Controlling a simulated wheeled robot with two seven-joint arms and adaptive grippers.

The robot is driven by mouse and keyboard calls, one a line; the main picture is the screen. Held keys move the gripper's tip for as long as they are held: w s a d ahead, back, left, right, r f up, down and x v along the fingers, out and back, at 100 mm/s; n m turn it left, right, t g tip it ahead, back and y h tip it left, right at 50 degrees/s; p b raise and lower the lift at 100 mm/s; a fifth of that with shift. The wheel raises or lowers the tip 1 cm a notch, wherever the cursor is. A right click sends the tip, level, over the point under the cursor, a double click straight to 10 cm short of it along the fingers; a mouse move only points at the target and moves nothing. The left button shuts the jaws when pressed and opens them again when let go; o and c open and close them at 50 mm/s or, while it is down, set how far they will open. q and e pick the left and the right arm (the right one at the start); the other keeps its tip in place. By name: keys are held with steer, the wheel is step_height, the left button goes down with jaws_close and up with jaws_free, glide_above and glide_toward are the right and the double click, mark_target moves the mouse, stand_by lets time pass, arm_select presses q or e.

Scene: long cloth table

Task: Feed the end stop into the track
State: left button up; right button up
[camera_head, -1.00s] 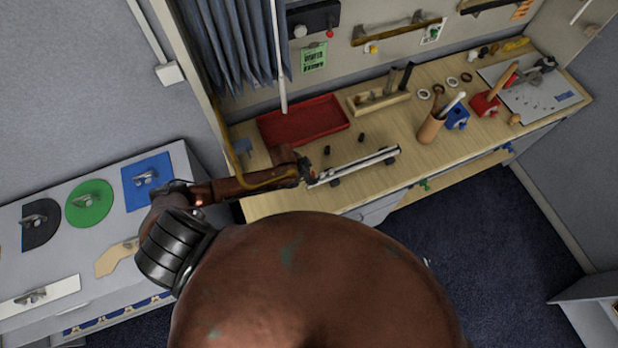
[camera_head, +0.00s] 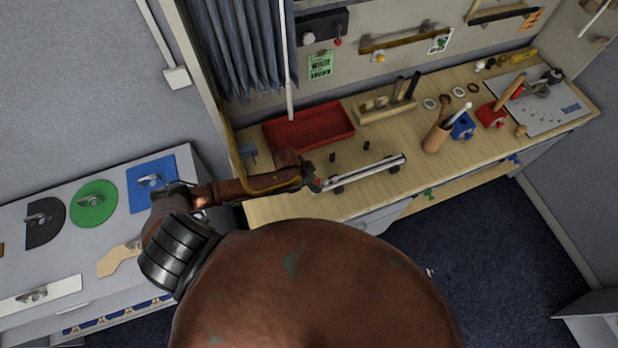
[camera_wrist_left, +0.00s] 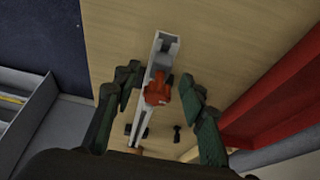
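The track (camera_head: 370,168) is a long pale channel near the front of the wooden bench, raised on dark supports. In the left wrist view the track (camera_wrist_left: 166,46) runs lengthwise, its open channel end at the top. An orange-red piece (camera_wrist_left: 157,91), which looks like the end stop, is at the track between my fingers. I cannot tell whether it sits in the channel or above it. My left gripper (camera_head: 314,184) is at the track's left end. In the wrist view the left gripper (camera_wrist_left: 161,82) is open, its green-padded fingers spread on both sides, apart from the piece. My right gripper is not in view.
A red tray (camera_head: 310,127) lies behind the track. Two small dark pegs (camera_head: 332,157) stand between them. A wooden block rack (camera_head: 385,107), a brown tool cup (camera_head: 436,137) and blue and red holders are to the right. Bare bench lies in front of the track.

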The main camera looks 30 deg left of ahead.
arm_select(q)
steer(key=v, duration=1)
